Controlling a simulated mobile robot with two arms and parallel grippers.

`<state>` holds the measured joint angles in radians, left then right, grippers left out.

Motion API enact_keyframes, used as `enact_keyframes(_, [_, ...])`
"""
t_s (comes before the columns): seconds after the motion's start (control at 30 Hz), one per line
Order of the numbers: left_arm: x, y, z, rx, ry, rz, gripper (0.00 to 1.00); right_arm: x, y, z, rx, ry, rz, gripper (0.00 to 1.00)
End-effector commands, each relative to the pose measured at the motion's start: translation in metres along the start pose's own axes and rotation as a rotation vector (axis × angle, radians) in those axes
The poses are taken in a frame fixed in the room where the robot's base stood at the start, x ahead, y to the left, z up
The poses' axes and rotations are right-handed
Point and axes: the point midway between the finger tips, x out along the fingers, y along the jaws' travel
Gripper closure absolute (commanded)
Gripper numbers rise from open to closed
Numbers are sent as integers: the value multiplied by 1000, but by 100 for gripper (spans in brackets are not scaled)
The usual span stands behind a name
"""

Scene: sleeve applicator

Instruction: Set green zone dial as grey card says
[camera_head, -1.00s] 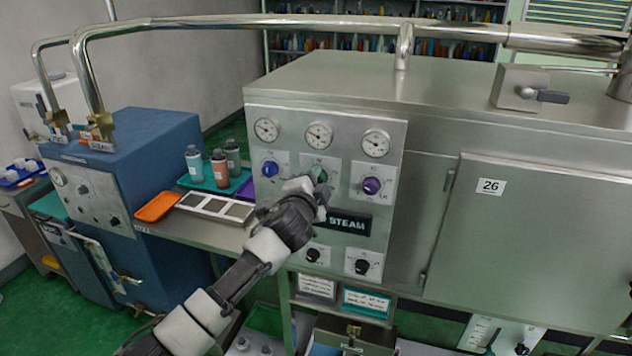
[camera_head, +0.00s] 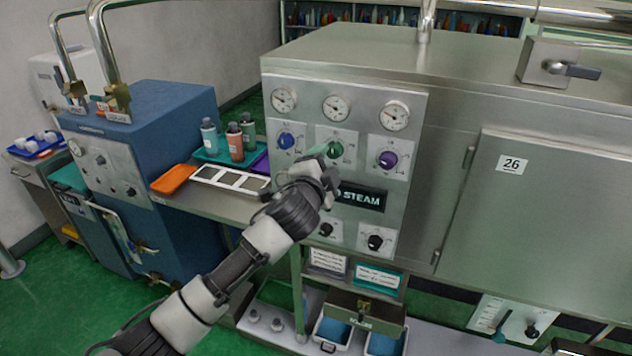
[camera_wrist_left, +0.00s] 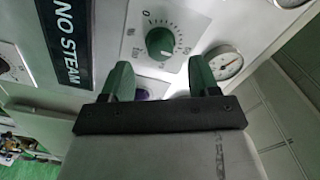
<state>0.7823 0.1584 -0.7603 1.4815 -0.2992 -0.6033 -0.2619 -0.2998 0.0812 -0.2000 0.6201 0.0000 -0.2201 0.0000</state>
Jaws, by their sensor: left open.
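The green zone dial (camera_head: 335,149) is the middle one of three coloured dials on the steel panel, under a round gauge. In the left wrist view the green knob (camera_wrist_left: 160,42) sits on a white scale plate, in front of and between my fingertips. My left gripper (camera_head: 326,168) is just in front of the dial, open and empty. Its two green fingers (camera_wrist_left: 162,80) look apart from the knob. A grey-framed card (camera_head: 328,262) hangs below the panel, beside a teal-framed card (camera_head: 378,277). Their writing is too small to read. My right gripper is not in view.
A blue dial (camera_head: 286,141) and a purple dial (camera_head: 388,159) flank the green one. Below are a STEAM sign (camera_head: 362,197) and black knobs (camera_head: 375,242). A side shelf holds bottles (camera_head: 235,142), an orange tray (camera_head: 173,179) and a sectioned tray (camera_head: 231,179).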

Motion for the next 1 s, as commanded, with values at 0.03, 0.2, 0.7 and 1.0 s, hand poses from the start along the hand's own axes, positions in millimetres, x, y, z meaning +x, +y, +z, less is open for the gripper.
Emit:
enact_keyframes(0.03, [-10,3,2,-1,2,1,39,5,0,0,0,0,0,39])
enact_keyframes(0.2, [-38,2,2,0,1,1,39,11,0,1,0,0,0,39])
enact_keyframes(0.7, [-63,0,1,0,-1,1,39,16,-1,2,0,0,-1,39])
enact_keyframes(1.0, [-56,36,33,-57,-60,61,39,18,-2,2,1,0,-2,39])
